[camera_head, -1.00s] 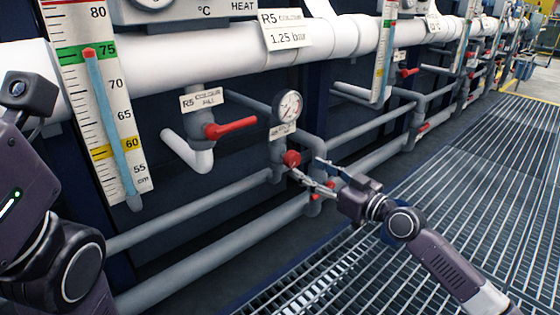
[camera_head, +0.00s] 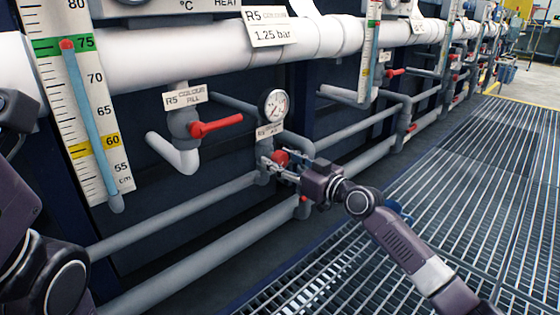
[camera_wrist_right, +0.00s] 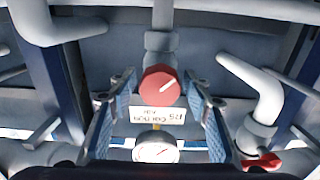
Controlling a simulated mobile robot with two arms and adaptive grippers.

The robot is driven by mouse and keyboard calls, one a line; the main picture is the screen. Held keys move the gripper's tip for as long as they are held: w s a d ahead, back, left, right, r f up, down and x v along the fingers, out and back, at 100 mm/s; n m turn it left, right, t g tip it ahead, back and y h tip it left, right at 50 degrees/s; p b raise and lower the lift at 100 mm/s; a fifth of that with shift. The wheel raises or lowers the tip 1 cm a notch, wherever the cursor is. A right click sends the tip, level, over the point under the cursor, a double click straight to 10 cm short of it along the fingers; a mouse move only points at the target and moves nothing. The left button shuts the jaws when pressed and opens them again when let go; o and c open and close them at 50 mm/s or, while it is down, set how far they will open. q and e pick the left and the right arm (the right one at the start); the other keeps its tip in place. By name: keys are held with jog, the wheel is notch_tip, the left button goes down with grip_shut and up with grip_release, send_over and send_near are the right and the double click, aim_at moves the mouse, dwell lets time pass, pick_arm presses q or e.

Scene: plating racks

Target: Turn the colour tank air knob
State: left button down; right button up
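The red air knob (camera_head: 280,157) sits on a grey pipe fitting below a round pressure gauge (camera_head: 275,106). My right gripper (camera_head: 277,164) is open at the knob. A label plate (camera_wrist_right: 155,116) and the gauge (camera_wrist_right: 156,147) also show there. Only parts of my left arm (camera_head: 45,270) show at the left edge; its gripper is not visible.
A red lever valve (camera_head: 215,125) on a white pipe is left of the gauge. A level scale (camera_head: 85,100) stands at far left. Grey pipes (camera_head: 190,212) run below the knob. Open floor grating (camera_head: 450,170) lies at right.

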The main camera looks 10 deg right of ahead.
jog(key=c, duration=0.9)
jog(key=shift+o, duration=0.2)
